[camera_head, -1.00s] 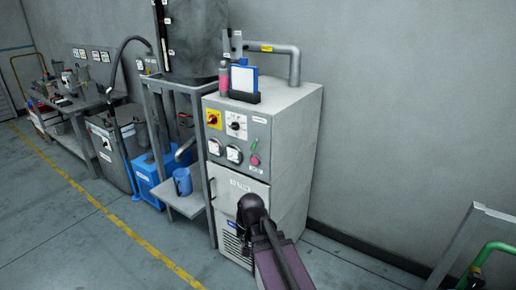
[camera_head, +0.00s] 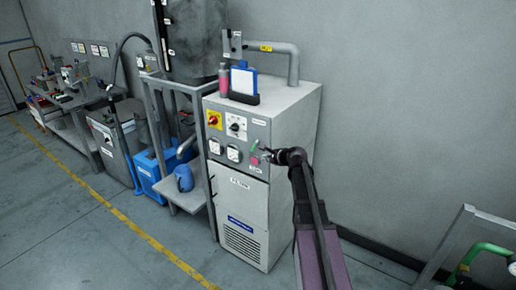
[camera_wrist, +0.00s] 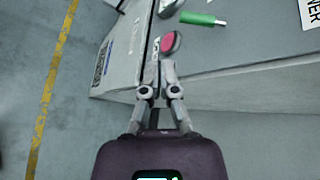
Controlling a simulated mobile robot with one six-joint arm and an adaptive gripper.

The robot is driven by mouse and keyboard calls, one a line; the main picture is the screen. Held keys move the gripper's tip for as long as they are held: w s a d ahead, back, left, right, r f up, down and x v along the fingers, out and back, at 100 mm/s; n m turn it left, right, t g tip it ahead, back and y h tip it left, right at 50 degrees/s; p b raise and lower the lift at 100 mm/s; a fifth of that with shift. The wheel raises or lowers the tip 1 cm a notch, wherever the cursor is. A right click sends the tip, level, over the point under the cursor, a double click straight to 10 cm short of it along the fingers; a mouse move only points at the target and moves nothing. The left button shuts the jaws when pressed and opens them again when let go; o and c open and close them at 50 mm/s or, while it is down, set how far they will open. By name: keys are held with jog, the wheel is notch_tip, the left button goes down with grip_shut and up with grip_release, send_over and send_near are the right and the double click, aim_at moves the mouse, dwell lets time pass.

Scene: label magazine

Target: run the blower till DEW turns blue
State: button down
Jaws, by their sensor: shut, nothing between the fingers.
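The grey dryer cabinet (camera_head: 268,141) stands against the wall with switches and gauges on its upper front. A pink-red round button (camera_head: 254,161) sits low on its panel; it also shows in the wrist view (camera_wrist: 170,42), just beyond my fingertips. A green handle or light (camera_head: 254,146) is above it and shows in the wrist view as a green bar (camera_wrist: 203,19). My gripper (camera_head: 266,156) is shut and empty, close to the button; I cannot tell whether it touches. In the wrist view my gripper (camera_wrist: 162,64) points at the button. The DEW indicator's colour cannot be made out.
A red knob on a yellow plate (camera_head: 214,119) and a black selector (camera_head: 236,126) are higher on the panel. A hopper on a stand (camera_head: 184,185) with a blue jug (camera_head: 184,178) is at left. Open floor lies in front.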

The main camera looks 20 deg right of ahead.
aim_at(254, 147)
jog(key=d, duration=0.1)
jog(key=w+d+r+m, duration=0.1)
jog(key=d+m+t, duration=0.1)
jog(key=shift+w+r, duration=0.25)
jog(key=shift+r, duration=0.1)
jog(key=b+x, duration=0.4)
jog(key=x, duration=0.6)
jog(key=shift+d, duration=0.3)
dwell(0.5)
jog(key=shift+r, duration=0.1)
